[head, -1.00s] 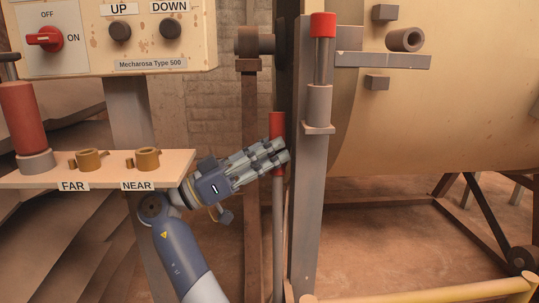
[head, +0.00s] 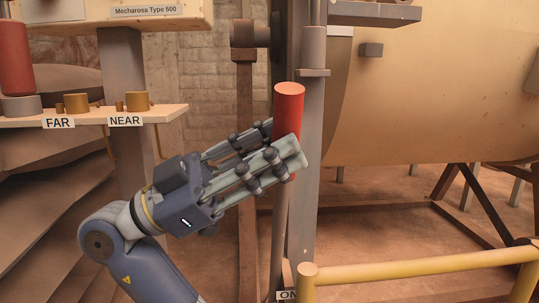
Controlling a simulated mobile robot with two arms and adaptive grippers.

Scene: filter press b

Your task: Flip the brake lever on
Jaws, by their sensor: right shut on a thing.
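The brake lever is a grey rod with a red handle (head: 289,97), standing beside the grey upright post in the middle of the head view. My right gripper (head: 286,143) is shut on the red handle. Its fingers pass around the handle below its top, and the lower part of the handle is mostly hidden by them. The lever's rod (head: 280,235) runs down towards an "ON" label (head: 288,295) at the bottom edge, partly cut off. My left gripper is not in view.
A yellow rail (head: 420,266) crosses the lower right. The grey post (head: 311,170) stands close behind the handle. A shelf (head: 165,113) marked FAR and NEAR juts in at left, below a control panel (head: 180,20). A large tan drum (head: 440,110) fills the right.

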